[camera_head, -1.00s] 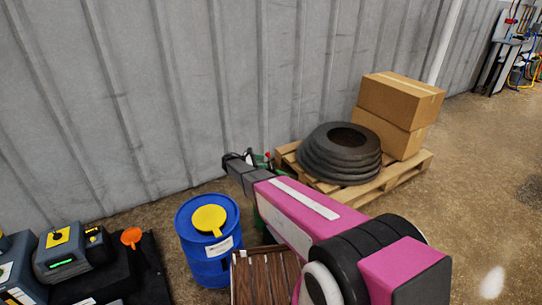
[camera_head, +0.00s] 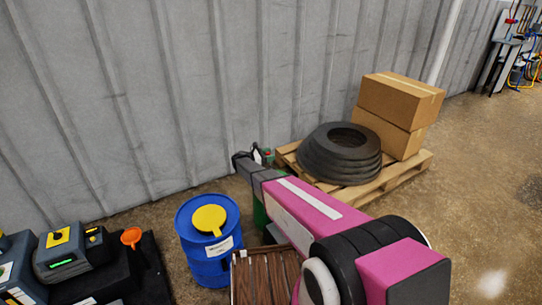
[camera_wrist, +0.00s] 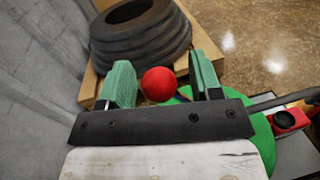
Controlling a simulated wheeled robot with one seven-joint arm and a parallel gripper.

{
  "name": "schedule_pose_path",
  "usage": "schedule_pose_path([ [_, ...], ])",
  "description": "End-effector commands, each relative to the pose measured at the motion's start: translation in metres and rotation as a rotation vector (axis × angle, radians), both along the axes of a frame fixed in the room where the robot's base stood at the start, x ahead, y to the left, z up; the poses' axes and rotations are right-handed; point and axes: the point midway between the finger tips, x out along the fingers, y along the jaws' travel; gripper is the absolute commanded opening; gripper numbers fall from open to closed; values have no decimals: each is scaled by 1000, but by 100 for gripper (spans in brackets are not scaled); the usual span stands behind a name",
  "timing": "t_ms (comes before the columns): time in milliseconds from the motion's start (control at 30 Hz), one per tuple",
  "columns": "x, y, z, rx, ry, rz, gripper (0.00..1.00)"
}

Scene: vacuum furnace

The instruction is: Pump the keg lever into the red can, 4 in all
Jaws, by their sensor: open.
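In the wrist view the keg lever's red ball knob (camera_wrist: 159,84) lies between the two green fingers of my gripper (camera_wrist: 163,78). My gripper is open, with a gap visible on each side of the knob. The green keg (camera_wrist: 262,136) is below it, its top partly hidden by my gripper. The red can (camera_wrist: 289,119) is at the right edge, only partly in view, with a dark opening on top. In the head view my gripper (camera_head: 250,158) is above the green keg (camera_head: 260,214), which my arm mostly hides.
A pallet (camera_head: 388,183) with stacked tyres (camera_head: 340,160) and cardboard boxes (camera_head: 400,100) stands behind and right. A blue drum (camera_head: 208,245) with a yellow lid is at left, beside a wooden crate (camera_head: 265,278). A corrugated wall (camera_head: 200,90) runs behind.

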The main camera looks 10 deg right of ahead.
Motion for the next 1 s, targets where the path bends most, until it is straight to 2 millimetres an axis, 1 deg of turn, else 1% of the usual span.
schedule_pose_path([
  [100,2,-9,0,0,0,0,58],
  [200,3,-12,0,0,0,0,58],
  [467,3,-12,0,0,0,0,58],
  [500,3,-12,0,0,0,0,45],
  [567,3,-12,0,0,0,0,26],
  [600,3,-12,0,0,0,0,13],
  [633,3,-12,0,0,0,1,3],
  [667,3,-12,0,0,-1,1,0],
  [1000,0,-13,2,17,-42,2,0],
])
